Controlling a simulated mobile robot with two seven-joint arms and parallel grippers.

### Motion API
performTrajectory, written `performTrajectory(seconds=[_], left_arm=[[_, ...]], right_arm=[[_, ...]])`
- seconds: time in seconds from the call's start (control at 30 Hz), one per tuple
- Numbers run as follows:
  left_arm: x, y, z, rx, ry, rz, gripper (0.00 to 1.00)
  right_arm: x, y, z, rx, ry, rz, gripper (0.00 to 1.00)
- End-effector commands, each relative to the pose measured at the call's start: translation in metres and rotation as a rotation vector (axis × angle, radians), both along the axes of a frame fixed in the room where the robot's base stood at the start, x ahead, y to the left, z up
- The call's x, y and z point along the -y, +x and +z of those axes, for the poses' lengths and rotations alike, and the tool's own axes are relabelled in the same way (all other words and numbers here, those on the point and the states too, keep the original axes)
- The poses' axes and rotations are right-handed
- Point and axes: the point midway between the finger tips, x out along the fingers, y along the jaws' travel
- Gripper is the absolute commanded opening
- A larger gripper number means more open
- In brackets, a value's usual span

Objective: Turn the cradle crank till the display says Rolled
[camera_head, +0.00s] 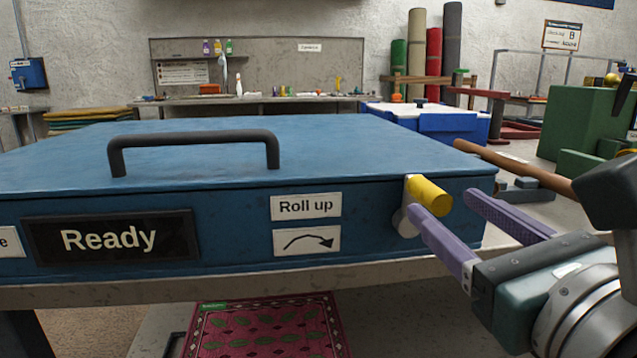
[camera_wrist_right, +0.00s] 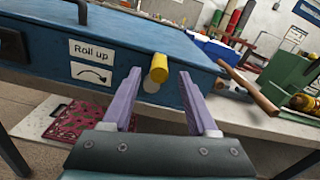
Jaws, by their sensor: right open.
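The blue machine (camera_head: 380,165) fills the middle of the head view. Its black display (camera_head: 110,237) reads "Ready". A "Roll up" label (camera_head: 306,206) sits above a label with a curved arrow (camera_head: 306,241). The crank has a yellow grip (camera_head: 429,196) on a pale arm at the right of the front face. It also shows in the wrist view (camera_wrist_right: 158,68). My right gripper (camera_head: 442,215) is open with purple fingers. In the wrist view the yellow grip appears ahead of and between the fingertips; contact cannot be told. My left gripper is not in view.
A brown wooden handle (camera_head: 515,170) extends past the machine's right end, near my right arm. A black handle (camera_head: 195,142) stands on the machine's lid. A patterned red rug (camera_head: 265,328) lies below. Green equipment (camera_head: 580,120) stands at the right, and rolled rugs (camera_head: 433,60) stand at the back.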

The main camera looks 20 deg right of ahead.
Motion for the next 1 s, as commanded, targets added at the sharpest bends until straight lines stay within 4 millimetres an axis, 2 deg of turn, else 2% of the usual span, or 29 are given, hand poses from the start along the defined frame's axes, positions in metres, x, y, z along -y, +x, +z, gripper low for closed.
performTrajectory(seconds=[0.1,0.3,0.67,1.0], left_arm=[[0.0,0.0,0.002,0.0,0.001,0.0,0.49],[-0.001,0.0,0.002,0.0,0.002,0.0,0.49],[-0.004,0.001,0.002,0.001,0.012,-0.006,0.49],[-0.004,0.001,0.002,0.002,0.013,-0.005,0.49]], right_arm=[[0.005,0.02,0.001,0.003,-0.002,0.0,0.59],[0.01,0.04,0.0,0.0,0.001,-0.001,0.59],[0.011,0.044,-0.001,-0.002,0.0,0.0,0.59],[0.011,0.044,-0.001,-0.002,0.001,0.0,0.21]])
